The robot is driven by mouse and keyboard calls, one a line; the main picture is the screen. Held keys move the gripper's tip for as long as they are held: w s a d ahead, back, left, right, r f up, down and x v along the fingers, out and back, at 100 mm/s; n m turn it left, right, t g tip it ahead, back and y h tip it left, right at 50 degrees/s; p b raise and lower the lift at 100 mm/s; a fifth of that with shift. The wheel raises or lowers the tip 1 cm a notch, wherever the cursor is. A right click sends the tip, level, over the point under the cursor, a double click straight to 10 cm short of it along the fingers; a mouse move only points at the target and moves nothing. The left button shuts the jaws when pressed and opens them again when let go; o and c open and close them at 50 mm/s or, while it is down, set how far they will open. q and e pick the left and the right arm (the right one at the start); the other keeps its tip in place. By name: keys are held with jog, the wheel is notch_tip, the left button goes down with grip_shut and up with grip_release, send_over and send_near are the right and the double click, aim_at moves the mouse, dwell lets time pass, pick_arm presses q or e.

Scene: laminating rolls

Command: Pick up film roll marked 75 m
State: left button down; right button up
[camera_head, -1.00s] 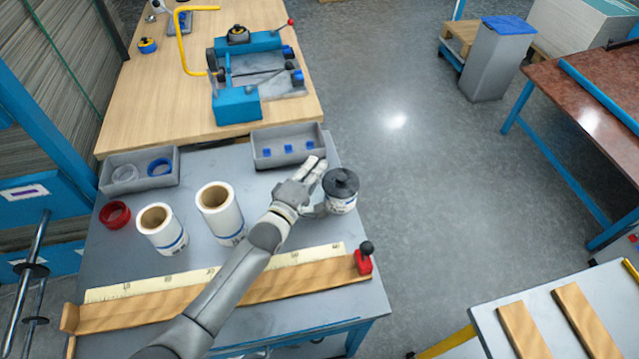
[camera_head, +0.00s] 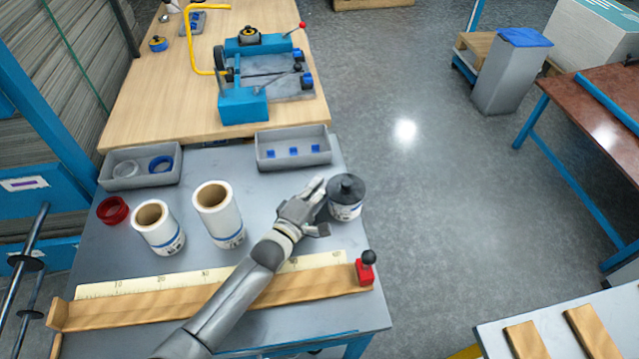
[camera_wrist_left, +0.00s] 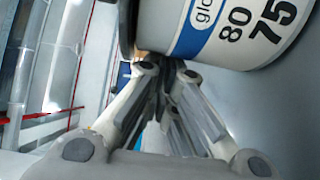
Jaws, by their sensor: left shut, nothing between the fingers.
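A white film roll with a black capped top (camera_head: 346,204) stands upright at the right edge of the grey table. In the left wrist view the roll's label (camera_wrist_left: 225,28) is close, showing a blue band and the numbers 80 and 75; the rest of the print is cut off. My left gripper (camera_head: 319,187) is shut and empty, just left of this roll. Whether it touches the roll I cannot tell. Two other white rolls, one taller (camera_head: 219,218) and one shorter (camera_head: 158,230), stand to the left. Their printed marks are too small to read. My right gripper is out of view.
A wooden board with a ruler (camera_head: 170,297) and a red stop (camera_head: 364,272) lies along the front. Two grey trays, left (camera_head: 118,180) and right (camera_head: 268,163), stand at the back. A red ring (camera_head: 113,210) lies left.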

pick_arm(q)
jog(key=shift+s+d+r, duration=0.1)
jog(key=shift+s+d, duration=0.8)
jog(key=shift+s, duration=0.05)
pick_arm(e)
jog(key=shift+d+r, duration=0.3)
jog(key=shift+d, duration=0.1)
pick_arm(q)
jog(key=shift+w+a, duration=0.1)
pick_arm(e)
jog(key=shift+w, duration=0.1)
